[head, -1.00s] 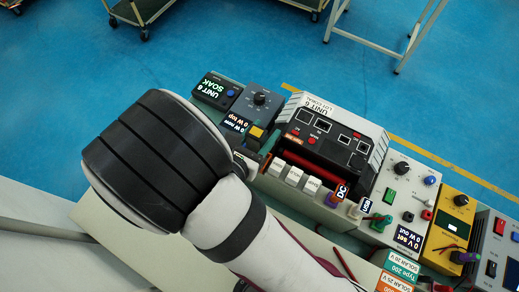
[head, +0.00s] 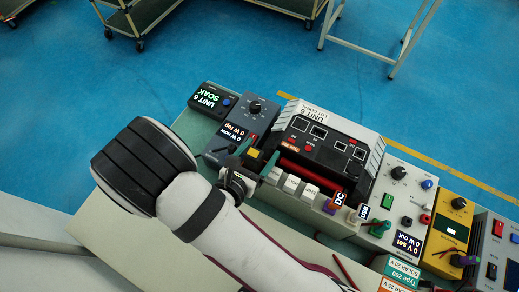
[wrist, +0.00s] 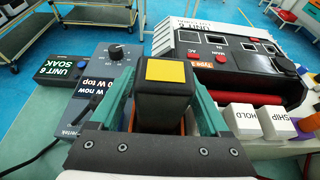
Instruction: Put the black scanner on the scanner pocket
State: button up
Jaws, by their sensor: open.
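The black scanner (wrist: 163,103), a dark block with a yellow square on its top, stands between the fingers of my gripper (wrist: 163,118) in the wrist view. The yellow top also shows in the head view (head: 253,154). My gripper (head: 250,165) is open, with one teal finger on each side of the scanner. Whether the fingers touch it cannot be told. The scanner's lower part is hidden by my gripper, with a little orange showing beside it. I cannot make out the scanner pocket for certain.
The blue power unit (head: 246,117) and the black SOAK display (wrist: 66,80) stand to the left. The large UNIT 6 tester (head: 326,138) stands close on the right, with white HOLD and SHIP tiles (wrist: 240,121) in front. More instruments (head: 404,200) line the bench further right.

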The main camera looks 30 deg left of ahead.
jog(key=shift+s+r, duration=0.15)
jog(key=shift+r, duration=0.1)
jog(key=v, duration=1.1)
jog(key=shift+s, duration=0.35)
